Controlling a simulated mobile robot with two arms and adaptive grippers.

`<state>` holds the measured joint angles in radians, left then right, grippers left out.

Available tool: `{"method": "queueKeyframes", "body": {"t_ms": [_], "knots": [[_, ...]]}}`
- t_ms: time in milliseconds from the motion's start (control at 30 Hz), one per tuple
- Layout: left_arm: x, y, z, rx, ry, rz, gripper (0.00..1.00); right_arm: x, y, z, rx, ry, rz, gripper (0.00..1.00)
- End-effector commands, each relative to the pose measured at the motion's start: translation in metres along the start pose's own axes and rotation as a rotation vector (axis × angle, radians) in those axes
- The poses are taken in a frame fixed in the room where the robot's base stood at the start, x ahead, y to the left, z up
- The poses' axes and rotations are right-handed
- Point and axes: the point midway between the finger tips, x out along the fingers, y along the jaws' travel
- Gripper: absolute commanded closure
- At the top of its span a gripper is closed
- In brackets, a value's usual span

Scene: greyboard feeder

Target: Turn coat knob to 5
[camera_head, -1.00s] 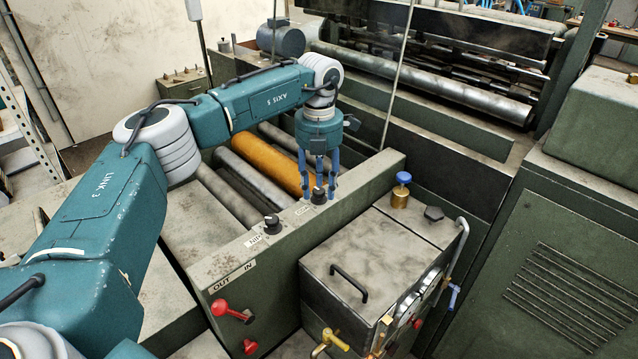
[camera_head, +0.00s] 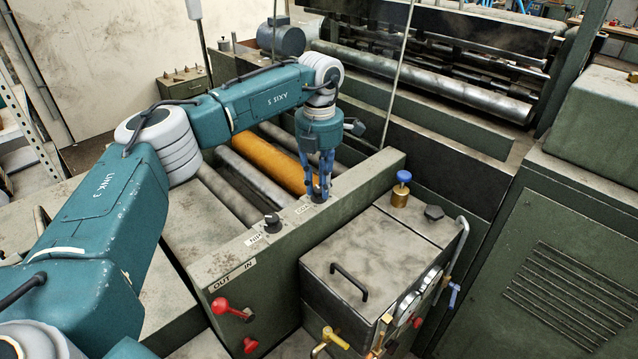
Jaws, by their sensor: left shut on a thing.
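My left gripper (camera_head: 319,194) points down at the green machine's top rail (camera_head: 365,178). Its blue fingers are shut on the black coat knob (camera_head: 318,199), which is mostly hidden between them. A small white label (camera_head: 302,208) lies just left of this knob, partly readable. The knob's pointer and the number it stands at cannot be made out. A second black knob (camera_head: 272,222) stands nearer on the same rail, apart from the gripper, with its own label (camera_head: 256,239). My right gripper is not in view.
Orange (camera_head: 268,164) and grey rollers lie left of the rail. Red-knobbed levers (camera_head: 220,306) stick out below the OUT/IN label. A grey box with a black handle (camera_head: 349,282) and a blue-topped brass valve (camera_head: 401,188) stand to the right.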

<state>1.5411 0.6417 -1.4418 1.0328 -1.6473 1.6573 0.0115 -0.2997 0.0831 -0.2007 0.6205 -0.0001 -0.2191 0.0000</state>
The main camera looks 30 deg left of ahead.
Motion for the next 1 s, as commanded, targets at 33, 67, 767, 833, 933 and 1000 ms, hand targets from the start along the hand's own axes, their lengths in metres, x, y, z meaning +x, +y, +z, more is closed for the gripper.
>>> {"method": "queueKeyframes", "body": {"t_ms": [33,67,767,833,933,1000], "knots": [[-0.0035,0.0005,0.0026,0.044,-0.01,0.002,1.0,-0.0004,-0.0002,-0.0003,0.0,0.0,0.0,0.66],[-0.0036,0.0005,0.0027,0.073,-0.011,0.002,1.0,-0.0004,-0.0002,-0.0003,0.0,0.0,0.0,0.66],[-0.0054,0.0002,0.0034,0.732,-0.013,0.008,1.0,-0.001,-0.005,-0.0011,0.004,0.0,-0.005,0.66],[-0.0055,0.0001,0.0034,0.792,-0.013,0.009,1.0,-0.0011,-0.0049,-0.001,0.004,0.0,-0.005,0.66],[-0.0057,0.0001,0.0035,0.868,-0.013,0.009,1.0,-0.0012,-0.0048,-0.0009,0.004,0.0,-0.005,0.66],[-0.0059,0.0001,0.0036,0.916,-0.013,0.01,1.0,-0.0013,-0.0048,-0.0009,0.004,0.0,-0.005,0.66]]}}
